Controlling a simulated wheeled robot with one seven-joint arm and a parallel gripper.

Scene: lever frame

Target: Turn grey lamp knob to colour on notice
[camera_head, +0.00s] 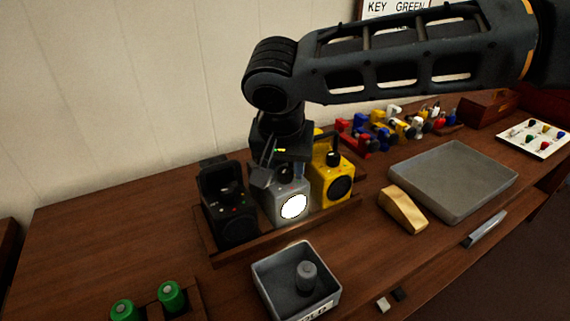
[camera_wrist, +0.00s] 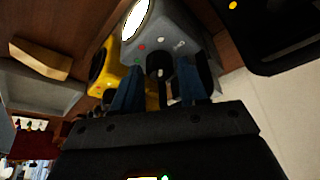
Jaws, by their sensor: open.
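The grey lamp (camera_head: 283,206) stands in a wooden rack between a black and a yellow lamp, its round lens lit white. It also shows in the wrist view (camera_wrist: 160,28), with red, green and white marks around its black knob (camera_wrist: 158,66). My gripper (camera_head: 281,173) points down over the grey lamp. In the wrist view its two blue fingers (camera_wrist: 160,76) are apart, one on each side of the knob; I cannot tell whether they touch it. The notice (camera_head: 396,8) on the wall reads "KEY GREEN"; its top is cut off.
The black lamp (camera_head: 229,210) and yellow lamp (camera_head: 331,182) stand close on either side. A grey box (camera_head: 262,285) holding a grey cylinder is in front. A grey tray (camera_head: 470,200) and tan wedge (camera_head: 402,209) lie right.

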